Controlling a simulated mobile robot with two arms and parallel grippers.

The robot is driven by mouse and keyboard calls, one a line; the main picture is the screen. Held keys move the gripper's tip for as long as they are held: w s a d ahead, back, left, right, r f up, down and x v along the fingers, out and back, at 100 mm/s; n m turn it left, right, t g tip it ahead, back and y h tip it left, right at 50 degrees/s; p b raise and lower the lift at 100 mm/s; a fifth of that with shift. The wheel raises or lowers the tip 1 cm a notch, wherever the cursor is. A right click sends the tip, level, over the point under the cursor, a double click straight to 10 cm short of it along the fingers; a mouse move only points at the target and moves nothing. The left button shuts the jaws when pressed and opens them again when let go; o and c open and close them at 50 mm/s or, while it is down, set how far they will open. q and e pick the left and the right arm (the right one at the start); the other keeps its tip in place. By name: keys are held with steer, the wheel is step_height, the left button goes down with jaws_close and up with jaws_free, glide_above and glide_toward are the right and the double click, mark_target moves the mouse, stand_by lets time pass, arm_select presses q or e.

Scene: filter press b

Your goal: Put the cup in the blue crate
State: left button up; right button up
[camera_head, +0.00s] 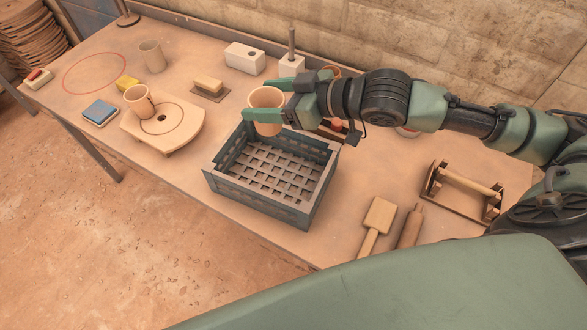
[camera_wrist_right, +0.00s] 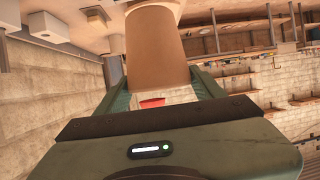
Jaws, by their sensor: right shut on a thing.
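A tan cup (camera_head: 266,98) is held between the green fingers of my right gripper (camera_head: 262,105). The cup also shows in the right wrist view (camera_wrist_right: 156,55), between the two fingers of the right gripper (camera_wrist_right: 165,80). The crate is an open, dark blue-grey box with a grid floor, and its visible inside is empty. The cup and fingers hide a little of the space behind them. My left gripper is not in view.
A wooden paddle (camera_head: 376,222) and a wooden rack (camera_head: 464,190) lie to the right. The table's front edge runs close to the crate.

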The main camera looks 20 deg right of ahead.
step_height(320, 180, down, 20)
steer(key=shift+s, duration=0.15)
stand_by(0.3)
